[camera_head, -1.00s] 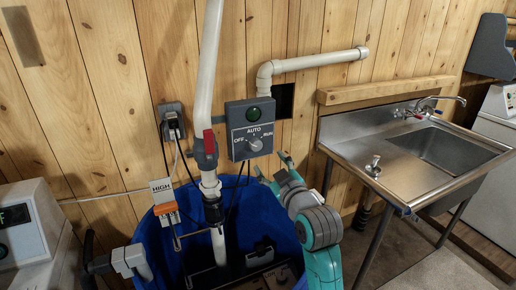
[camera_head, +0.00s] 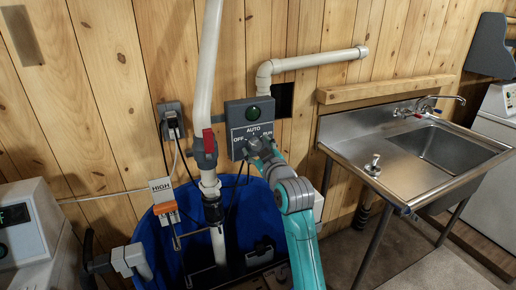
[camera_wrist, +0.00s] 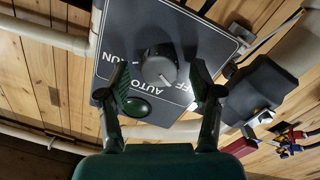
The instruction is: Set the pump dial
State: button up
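The pump dial (camera_wrist: 158,65) is a dark round knob on a grey control box (camera_head: 235,118) marked OFF, AUTO and RUN. The box hangs on the plank wall and has a green lamp (camera_head: 253,113) above the dial. My gripper (camera_head: 258,148) is at the dial and hides most of it in the head view. In the wrist view my gripper (camera_wrist: 161,76) is open, with one finger on each side of the dial and a gap at both sides. A pale mark shows on the dial's lower right there, but its exact setting is hard to read.
A blue tub (camera_head: 160,240) stands below the box, with a white pipe and red-handled valve (camera_head: 208,141) just left of the box. An orange and white HIGH tag (camera_head: 162,190) hangs nearby. A steel sink (camera_head: 400,150) stands to the right.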

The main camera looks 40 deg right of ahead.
jog(key=c, duration=1.1)
jog(key=shift+m, duration=0.5)
jog(key=m, duration=0.4)
jog(key=shift+m, duration=0.3)
jog(key=m, duration=0.5)
jog(key=shift+d+m, duration=0.1)
jog(key=shift+m, duration=0.2)
jog(key=o, duration=1.1)
jog(key=shift+o, duration=0.2)
